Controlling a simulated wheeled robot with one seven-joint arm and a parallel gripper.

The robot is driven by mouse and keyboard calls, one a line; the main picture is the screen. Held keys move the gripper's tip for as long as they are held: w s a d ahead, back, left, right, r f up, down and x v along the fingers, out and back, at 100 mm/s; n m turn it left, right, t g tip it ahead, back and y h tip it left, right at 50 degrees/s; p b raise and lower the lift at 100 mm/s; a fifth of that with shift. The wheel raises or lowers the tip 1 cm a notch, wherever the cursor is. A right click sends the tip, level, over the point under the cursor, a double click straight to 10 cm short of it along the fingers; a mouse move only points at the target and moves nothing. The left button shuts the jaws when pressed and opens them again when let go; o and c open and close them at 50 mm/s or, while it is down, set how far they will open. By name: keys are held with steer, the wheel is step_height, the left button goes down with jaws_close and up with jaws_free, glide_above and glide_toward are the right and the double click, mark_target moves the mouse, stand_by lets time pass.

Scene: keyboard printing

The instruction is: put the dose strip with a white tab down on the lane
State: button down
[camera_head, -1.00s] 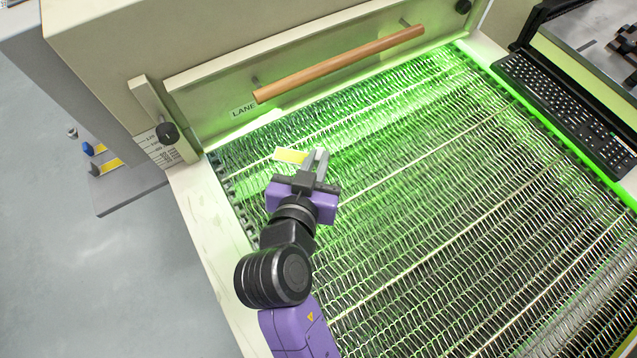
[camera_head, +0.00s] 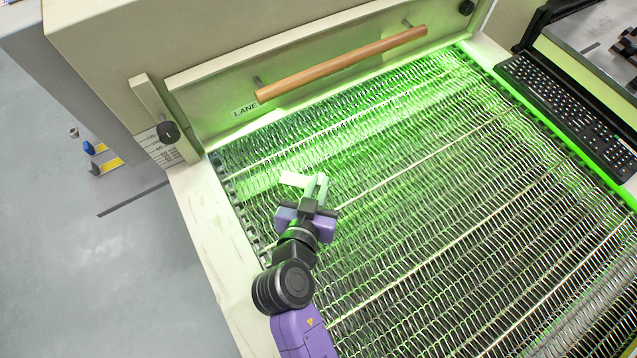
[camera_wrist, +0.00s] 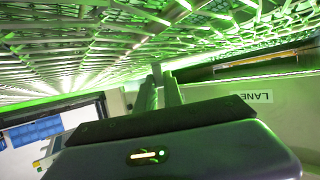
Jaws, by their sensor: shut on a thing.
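My gripper (camera_head: 316,183) is shut on the dose strip (camera_head: 294,180), which sticks out to the left of the fingers and now looks pale, almost white. The white tab cannot be told apart from the strip, and the fingers hide part of it. The lane is the wire-mesh belt (camera_head: 420,210), lit green, and the strip is over its far left part. Whether the strip touches the mesh cannot be told. In the wrist view my fingers (camera_wrist: 160,90) are close together, near the mesh (camera_wrist: 60,50); the strip is hardly visible there.
A cream housing with a wooden bar (camera_head: 340,64) and a LANE label (camera_head: 245,110) stands behind the belt. A pale frame edge (camera_head: 205,220) runs along the left. A black keyboard (camera_head: 570,105) lies at the right. A shelf with yellow strips (camera_head: 105,164) is at the left.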

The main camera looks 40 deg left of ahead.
steer(key=shift+f, duration=0.1)
steer(key=c, duration=1.5)
jaws_free()
steer(key=shift+s+r, duration=0.1)
steer(key=shift+r, duration=0.1)
steer(key=v, duration=1.1)
steer(key=shift+s+d+r+b, duration=0.1)
steer(key=shift+s+d+b, duration=0.05)
steer(key=shift+s+b, duration=0.2)
